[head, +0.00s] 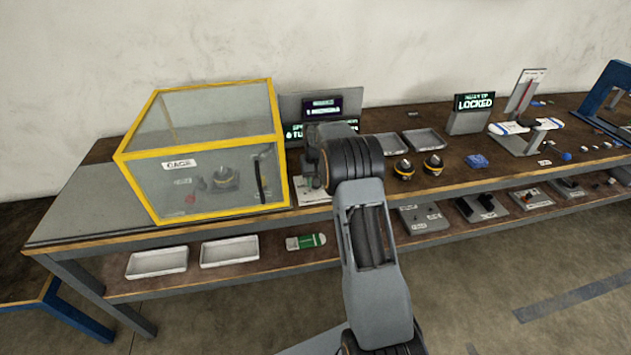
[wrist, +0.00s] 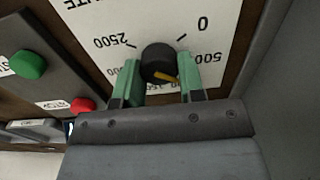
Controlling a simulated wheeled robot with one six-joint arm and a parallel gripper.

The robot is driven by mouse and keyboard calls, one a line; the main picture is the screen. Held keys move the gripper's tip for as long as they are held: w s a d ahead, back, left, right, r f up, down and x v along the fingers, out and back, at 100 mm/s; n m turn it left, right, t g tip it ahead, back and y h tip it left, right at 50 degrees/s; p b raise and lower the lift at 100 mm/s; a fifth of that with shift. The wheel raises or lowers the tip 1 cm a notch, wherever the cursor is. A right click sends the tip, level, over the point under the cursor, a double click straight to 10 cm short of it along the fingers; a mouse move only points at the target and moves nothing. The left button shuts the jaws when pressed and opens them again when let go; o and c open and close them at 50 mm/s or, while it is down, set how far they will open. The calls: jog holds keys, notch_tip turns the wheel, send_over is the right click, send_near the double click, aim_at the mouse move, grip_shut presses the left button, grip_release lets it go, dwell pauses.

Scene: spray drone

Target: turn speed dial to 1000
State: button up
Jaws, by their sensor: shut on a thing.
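In the wrist view the speed dial (wrist: 157,58) is a round black knob with a yellow pointer mark, on a white plate (wrist: 85,16). The plate's printing appears upside down, with 0, 500 and 2500 legible. The pointer slants toward the lower right of the picture, past the 500 mark; the number closest to it is hidden by my gripper. My gripper (wrist: 158,83) has its two green fingers on either side of the knob and is shut on it. In the head view my arm hides the dial.
A green button (wrist: 29,64) and a red button (wrist: 82,105) lie left of the dial. In the head view a yellow-framed clear cage (head: 215,150) stands close left of my gripper. Lit displays (head: 322,106) stand behind it, and two black knobbed items (head: 433,164) sit to the right.

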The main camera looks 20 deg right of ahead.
jog(key=m, duration=0.5)
jog(key=shift+d, duration=0.1)
jog(key=shift+m, duration=0.4)
dwell(0.3)
jog(key=o, duration=0.9)
jog(key=shift+r, duration=0.1)
notch_tip(320, 180, up, 14)
jog(key=shift+f+b, duration=0.15)
jog(key=shift+b, duration=0.2)
